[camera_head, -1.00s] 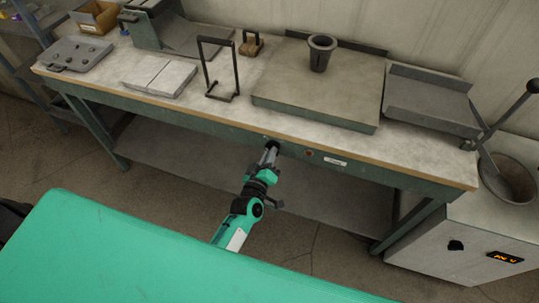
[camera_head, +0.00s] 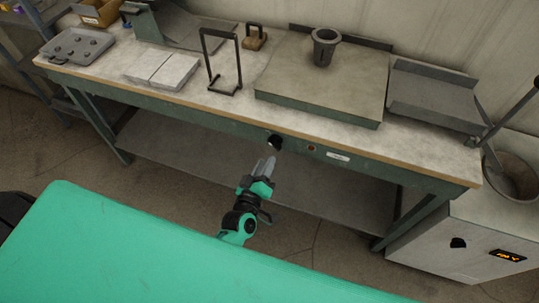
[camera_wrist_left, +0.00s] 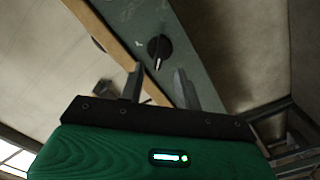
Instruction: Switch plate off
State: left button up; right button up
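The plate (camera_head: 330,85) is a wide flat slab on the workbench, with a dark grey cup-shaped vessel (camera_head: 325,47) on it. A round black knob (camera_head: 274,142) sits on the green front panel below the plate. In the left wrist view, the knob (camera_wrist_left: 159,47) has a pale pointer line and lies ahead of the fingers. My left gripper (camera_head: 266,167) is just in front of and below the knob, apart from it. In the left wrist view, its two fingers (camera_wrist_left: 158,86) are spread with nothing between them. My right gripper is out of view.
A small reddish indicator (camera_head: 311,148) and a white label (camera_head: 338,156) are right of the knob; I cannot tell if the indicator is lit. A furnace cabinet (camera_head: 450,255) with an orange display stands at right. Floor around my left arm is clear.

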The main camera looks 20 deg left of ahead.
pick_arm(q)
jog(key=s, duration=0.7)
jog(key=shift+s+a+b, duration=0.15)
jog(key=shift+s+b, duration=0.15)
jog(key=shift+b, duration=0.15)
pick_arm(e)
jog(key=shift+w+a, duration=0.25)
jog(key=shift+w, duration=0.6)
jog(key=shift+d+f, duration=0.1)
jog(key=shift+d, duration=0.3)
